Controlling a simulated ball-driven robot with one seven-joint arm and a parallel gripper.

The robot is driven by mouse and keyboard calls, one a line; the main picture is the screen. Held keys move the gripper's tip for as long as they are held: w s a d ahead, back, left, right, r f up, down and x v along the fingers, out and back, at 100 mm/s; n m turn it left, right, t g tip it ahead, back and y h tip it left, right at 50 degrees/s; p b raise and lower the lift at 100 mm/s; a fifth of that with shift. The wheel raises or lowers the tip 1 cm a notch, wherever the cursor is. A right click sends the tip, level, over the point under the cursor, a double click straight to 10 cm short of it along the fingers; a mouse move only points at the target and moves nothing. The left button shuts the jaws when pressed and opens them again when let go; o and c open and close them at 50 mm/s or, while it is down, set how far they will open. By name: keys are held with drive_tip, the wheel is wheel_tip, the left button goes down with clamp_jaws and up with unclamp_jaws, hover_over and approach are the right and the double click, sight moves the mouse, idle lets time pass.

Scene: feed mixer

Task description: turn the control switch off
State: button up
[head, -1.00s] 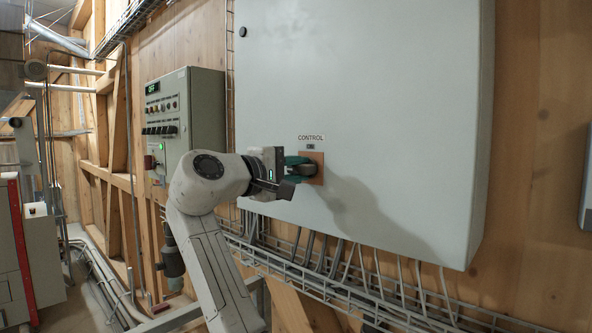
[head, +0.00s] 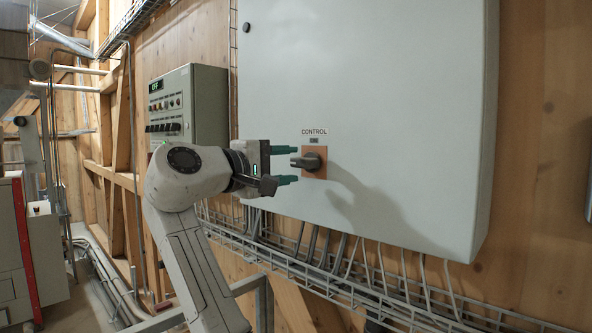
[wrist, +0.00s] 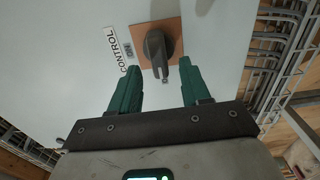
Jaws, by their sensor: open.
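The control switch is a dark grey rotary knob (head: 312,161) on an orange-brown square plate (head: 319,174), on the front of a large pale cabinet. Its handle lies sideways, pointing left in the head view. A CONTROL label (head: 314,132) with a small grey plate sits above it. In the wrist view the knob (wrist: 157,47) points down toward my gripper (wrist: 159,65). My gripper (head: 296,165) is open and empty, just left of the knob in the head view. Its teal fingers are spread above and below the handle line, apart from the knob.
The pale cabinet (head: 400,80) fills the wall's middle. A smaller control panel (head: 190,110) with buttons and a green display is at left. A wire cable tray (head: 330,275) with grey cables runs below the cabinet. The cabinet front right of the switch is clear.

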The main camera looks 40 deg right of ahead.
drive_tip(key=a+b, duration=0.1)
drive_tip(key=a, duration=0.6)
drive_tip(key=shift+b, duration=0.35)
drive_tip(key=shift+s, duration=0.1)
drive_tip(key=s+d+f+n+t+y, duration=0.1)
drive_tip(key=s+f+y, duration=0.15)
drive_tip(key=f, duration=1.15)
drive_tip(key=s+d+f+t+y+b, duration=0.1)
drive_tip(key=f+y, duration=0.2)
drive_tip(key=f, duration=1.2)
drive_tip(key=s+f+n+t+y, duration=0.1)
drive_tip(key=f+y, duration=0.2)
drive_tip(key=f, duration=1.1)
drive_tip(key=s+a+f+m+g+y, duration=0.1)
drive_tip(key=s+a+f+y, duration=0.15)
drive_tip(key=s+f, duration=0.75)
drive_tip(key=s+a+f+m+g+y, duration=0.15)
drive_tip(key=s+f+y, duration=0.25)
drive_tip(key=s+f, duration=0.6)
drive_tip(key=s+a+f+y, duration=0.2)
drive_tip(key=s+a+f, duration=0.1)
drive_tip(key=s, duration=0.8)
drive_tip(key=shift+a+f+m+y+b, duration=0.15)
drive_tip(key=shift+a+m+y+b, duration=0.3)
drive_tip(key=shift+a, duration=0.3)
